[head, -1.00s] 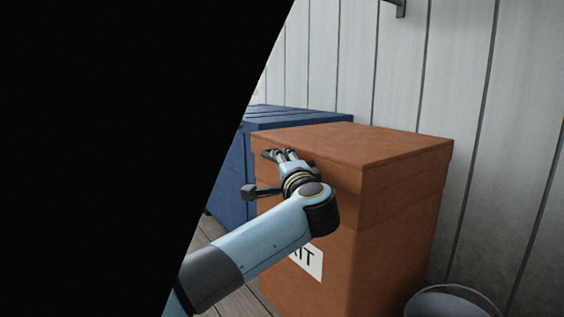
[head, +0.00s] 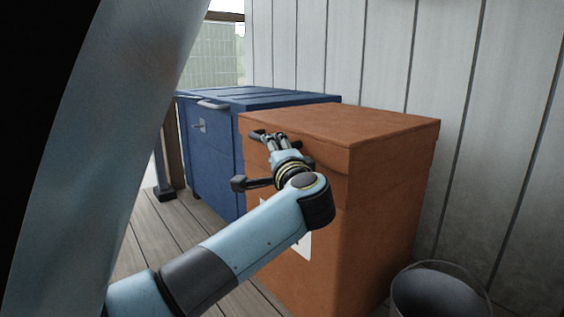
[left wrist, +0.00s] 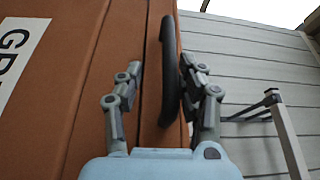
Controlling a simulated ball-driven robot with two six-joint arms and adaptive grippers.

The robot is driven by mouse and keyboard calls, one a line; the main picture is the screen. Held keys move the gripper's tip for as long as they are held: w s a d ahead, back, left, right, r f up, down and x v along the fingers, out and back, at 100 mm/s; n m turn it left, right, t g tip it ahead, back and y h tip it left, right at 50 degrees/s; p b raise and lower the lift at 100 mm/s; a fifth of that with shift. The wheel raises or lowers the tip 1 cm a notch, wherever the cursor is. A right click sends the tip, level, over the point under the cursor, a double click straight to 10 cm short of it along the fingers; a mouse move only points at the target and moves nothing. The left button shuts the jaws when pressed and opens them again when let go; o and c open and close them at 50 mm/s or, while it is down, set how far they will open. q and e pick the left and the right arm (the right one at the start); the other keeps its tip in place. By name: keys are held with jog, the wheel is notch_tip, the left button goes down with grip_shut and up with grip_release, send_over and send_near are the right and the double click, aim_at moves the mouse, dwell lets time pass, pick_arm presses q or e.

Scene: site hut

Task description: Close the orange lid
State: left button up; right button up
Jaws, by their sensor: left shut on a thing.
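The orange lid (head: 345,125) lies flat on top of the orange grit box (head: 375,240), with no open gap visible along its seam. My left gripper (head: 268,138) is at the upper front of the lid. In the left wrist view, the dark lid handle (left wrist: 170,85) runs between the fingers of my left gripper (left wrist: 162,82), which is shut on it. In the head view the handle is mostly hidden by the gripper. My right gripper is not in view.
A blue chest (head: 215,150) stands close to the left of the orange box. A grey bucket (head: 440,290) is on the floor at the lower right. A panelled wall (head: 510,120) rises behind. Bare plank floor (head: 150,240) shows at the left.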

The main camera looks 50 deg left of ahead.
pick_arm(q)
jog(key=v, duration=0.9)
jog(key=shift+d, duration=0.2)
jog(key=shift+f, duration=0.1)
